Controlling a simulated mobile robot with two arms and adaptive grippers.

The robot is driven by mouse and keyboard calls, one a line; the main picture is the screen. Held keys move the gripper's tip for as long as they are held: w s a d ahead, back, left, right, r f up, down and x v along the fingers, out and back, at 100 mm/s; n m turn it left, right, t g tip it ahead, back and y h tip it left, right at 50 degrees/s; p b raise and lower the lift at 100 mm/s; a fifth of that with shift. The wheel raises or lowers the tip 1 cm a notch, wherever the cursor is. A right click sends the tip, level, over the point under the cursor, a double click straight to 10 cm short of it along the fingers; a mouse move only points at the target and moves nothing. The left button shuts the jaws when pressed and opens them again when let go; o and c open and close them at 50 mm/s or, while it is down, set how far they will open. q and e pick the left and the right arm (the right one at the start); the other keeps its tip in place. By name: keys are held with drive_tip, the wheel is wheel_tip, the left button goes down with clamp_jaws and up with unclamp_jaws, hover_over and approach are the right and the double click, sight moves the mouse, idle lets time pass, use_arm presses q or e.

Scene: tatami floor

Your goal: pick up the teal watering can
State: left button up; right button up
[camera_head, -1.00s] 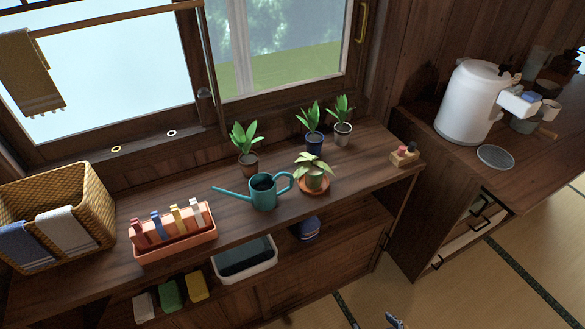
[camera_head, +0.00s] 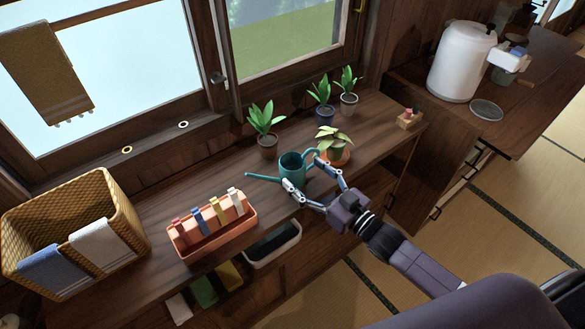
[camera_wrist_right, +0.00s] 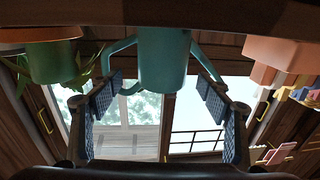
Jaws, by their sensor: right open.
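The teal watering can (camera_head: 291,162) stands upright on the wooden shelf top, its spout to the left and its handle to the right. My right gripper (camera_head: 305,173) is open at the can's near side, one finger by the front of the body and the other by the handle. In the right wrist view, which is upside down, the can (camera_wrist_right: 163,62) is between the two spread fingers of my right gripper (camera_wrist_right: 157,95). I cannot tell whether either finger touches it. My left gripper is not in view.
A potted plant on an orange saucer (camera_head: 346,158) stands close right of the can. Other potted plants (camera_head: 266,128) stand behind. A white canister (camera_head: 460,62) stands at right.

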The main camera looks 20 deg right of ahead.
sight(292, 163)
drive_tip(key=p+x, duration=0.1)
drive_tip(key=x, duration=0.3)
drive_tip(key=shift+a+r, duration=0.2)
drive_tip(key=shift+w+a, duration=0.15)
drive_tip(key=shift+w, duration=0.3)
drive_tip(key=shift+c, duration=0.3)
drive_tip(key=c, duration=1.3)
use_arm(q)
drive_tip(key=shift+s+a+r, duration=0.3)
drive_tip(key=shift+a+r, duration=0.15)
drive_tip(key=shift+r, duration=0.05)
use_arm(e)
drive_tip(key=shift+c, duration=0.7)
drive_tip(key=shift+r, duration=0.1)
